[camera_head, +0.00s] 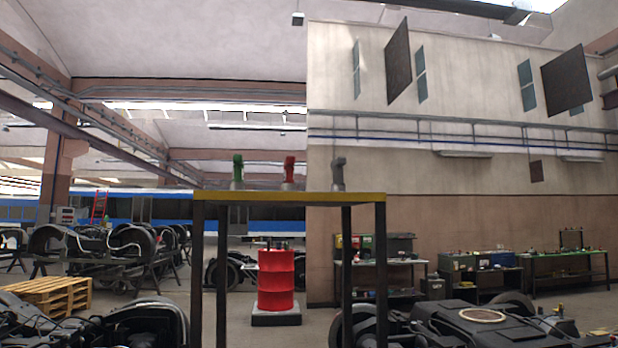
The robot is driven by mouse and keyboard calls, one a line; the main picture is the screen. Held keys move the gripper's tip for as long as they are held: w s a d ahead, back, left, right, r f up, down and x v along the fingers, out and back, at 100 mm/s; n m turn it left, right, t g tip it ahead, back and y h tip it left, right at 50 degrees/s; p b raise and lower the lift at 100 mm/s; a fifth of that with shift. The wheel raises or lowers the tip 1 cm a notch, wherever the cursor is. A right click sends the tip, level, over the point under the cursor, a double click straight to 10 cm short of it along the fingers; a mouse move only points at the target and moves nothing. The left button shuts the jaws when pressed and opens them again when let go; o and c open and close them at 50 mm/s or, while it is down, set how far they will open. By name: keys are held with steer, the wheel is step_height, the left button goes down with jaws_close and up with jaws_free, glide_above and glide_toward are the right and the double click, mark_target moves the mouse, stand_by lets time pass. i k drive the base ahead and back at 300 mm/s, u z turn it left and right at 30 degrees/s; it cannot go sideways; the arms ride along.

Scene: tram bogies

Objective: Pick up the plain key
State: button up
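The plain key (338,174) is the grey one at the right end of the yellow-edged table (290,196). It stands upright, and its lower part looks like a grey cylinder. A red-topped key (289,168) stands in the middle of the row. A green-topped key (238,168) stands at the left end. The three stand apart from each other. The tabletop is seen nearly edge-on, so its surface hardly shows. My gripper is not in view.
A red barrel (276,280) stands behind the table's dark legs. Dark bogie machinery fills the lower left and lower right (480,325). Wooden pallets (48,295) lie at the left. Workbenches (570,275) line the right wall. The space above the table is clear.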

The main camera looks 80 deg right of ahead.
mark_target(338, 184)
steer(key=z, duration=2.95)
steer(key=k, duration=1.25)
steer(key=z, duration=0.75)
steer(key=i, duration=1.2)
steer(key=u, duration=0.55)
steer(key=i, duration=0.65)
steer(key=u, duration=0.55)
